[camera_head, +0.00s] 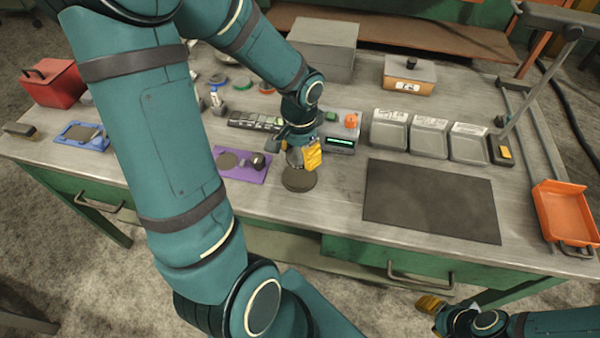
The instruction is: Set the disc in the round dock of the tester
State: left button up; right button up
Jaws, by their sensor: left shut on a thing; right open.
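My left gripper (302,158) reaches down over the front middle of the bench. It is shut on a dark round disc (299,181), which shows just below the yellow fingertip. The grip point is hidden, and I cannot tell whether the disc touches the bench. The tester (339,143), a grey box with a green lit display and an orange knob, stands just behind and right of the gripper. Its round dock cannot be made out; my arm hides part of that area. My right gripper (433,305) is open and empty, low in front of the bench.
A purple tray (239,176) lies left of the disc, a dark mat (430,200) to the right. Grey bins (429,137) stand behind the mat. Bench between disc and mat is clear.

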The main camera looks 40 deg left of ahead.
aim_at(300, 176)
pick_arm(q)
jog(key=shift+w+f+b, duration=0.1)
jog(key=shift+f+b, duration=0.8)
jog(key=shift+f, duration=2.5)
jog(key=shift+f, duration=0.1)
jog(key=o, duration=1.2)
jog(key=shift+r, duration=0.35)
notch_tip(300, 176, up, 10)
jog(key=p, duration=0.3)
jog(key=shift+r, duration=0.2)
jog(key=shift+r+p, duration=0.3)
jog(key=shift+r, duration=0.3)
